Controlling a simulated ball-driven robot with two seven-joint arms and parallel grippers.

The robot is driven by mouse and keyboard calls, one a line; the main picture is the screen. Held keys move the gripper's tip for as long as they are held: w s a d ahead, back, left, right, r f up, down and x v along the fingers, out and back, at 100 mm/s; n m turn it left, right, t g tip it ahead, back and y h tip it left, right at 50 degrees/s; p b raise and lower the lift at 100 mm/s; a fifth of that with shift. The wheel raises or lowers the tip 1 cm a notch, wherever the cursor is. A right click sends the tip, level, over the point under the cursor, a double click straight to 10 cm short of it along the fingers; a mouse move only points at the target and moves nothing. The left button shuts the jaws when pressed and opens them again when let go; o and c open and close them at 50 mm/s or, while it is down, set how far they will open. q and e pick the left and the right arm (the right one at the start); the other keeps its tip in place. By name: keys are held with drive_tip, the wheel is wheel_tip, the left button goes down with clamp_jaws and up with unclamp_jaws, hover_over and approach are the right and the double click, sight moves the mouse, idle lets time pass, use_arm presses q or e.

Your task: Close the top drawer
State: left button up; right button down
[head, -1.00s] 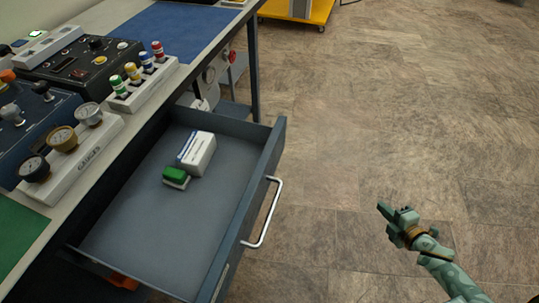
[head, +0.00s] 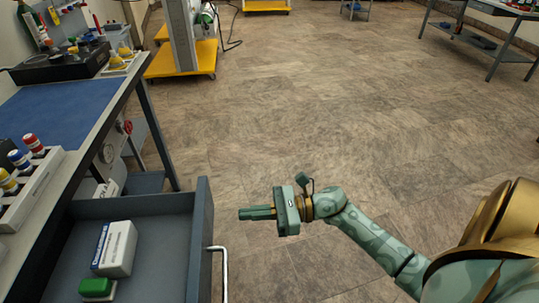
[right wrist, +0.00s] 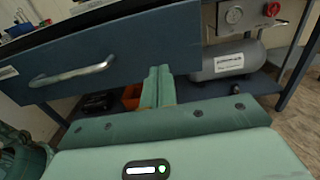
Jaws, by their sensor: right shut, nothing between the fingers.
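The top drawer stands open, pulled out from the workbench. Its dark blue front panel (head: 200,238) is at the lower left of the head view, with a pale bar handle (head: 217,268). The panel (right wrist: 150,42) and handle (right wrist: 72,75) also show in the right wrist view. My right gripper (head: 241,212) is shut and empty, just right of the panel's far end, pointing left at it. In the right wrist view its fingertips (right wrist: 158,70) overlap the panel's lower edge, right of the handle. I cannot tell whether they touch. My left gripper is not in view.
A white box (head: 117,249) and a green-topped block (head: 97,288) lie in the drawer. The bench (head: 112,104) has a blue mat and legs beyond the drawer. A grey tank (right wrist: 222,62) sits on the lower shelf. The floor to the right is clear.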

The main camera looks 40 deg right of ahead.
sight(210, 217)
drive_tip(key=x, duration=0.5)
drive_tip(key=shift+w+a+b, duration=0.15)
drive_tip(key=shift+b, duration=0.15)
drive_tip(key=shift+w+a, duration=0.2)
drive_tip(key=shift+a, duration=0.1)
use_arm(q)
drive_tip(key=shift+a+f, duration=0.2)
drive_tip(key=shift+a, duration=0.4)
use_arm(e)
drive_tip(key=shift+a, duration=0.1)
